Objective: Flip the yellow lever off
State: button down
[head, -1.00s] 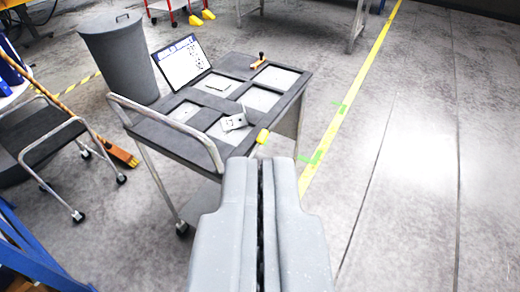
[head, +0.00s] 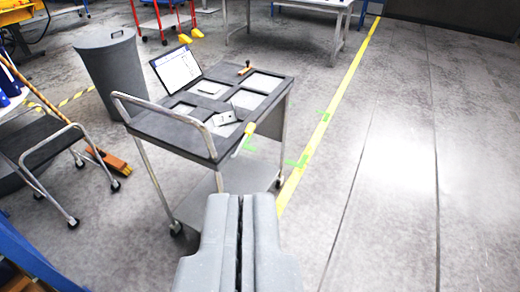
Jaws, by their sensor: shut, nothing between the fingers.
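A small yellow piece (head: 250,129), which looks like the lever's grip, shows at the right edge of a dark cart (head: 165,128). A thin pale bar seems to run down from it; its exact position is too small to tell. A small pale box (head: 224,118) lies on the cart top just left of it. My gripper (head: 243,198) is shut and empty at the bottom centre. In the picture it is below the yellow piece and apart from it.
A laptop-like panel (head: 176,66) stands at the cart's back, with a small orange item (head: 245,68) near the far corner. A grey bin (head: 113,75), a black trolley (head: 45,150) and a broom (head: 110,160) are left. The floor right of the yellow line (head: 325,115) is clear.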

aim_at(250, 128)
jog(key=u, duration=0.05)
jog(key=k, duration=0.1)
jog(key=z, duration=0.5)
jog(key=i, duration=1.7)
jog(key=u, duration=0.65)
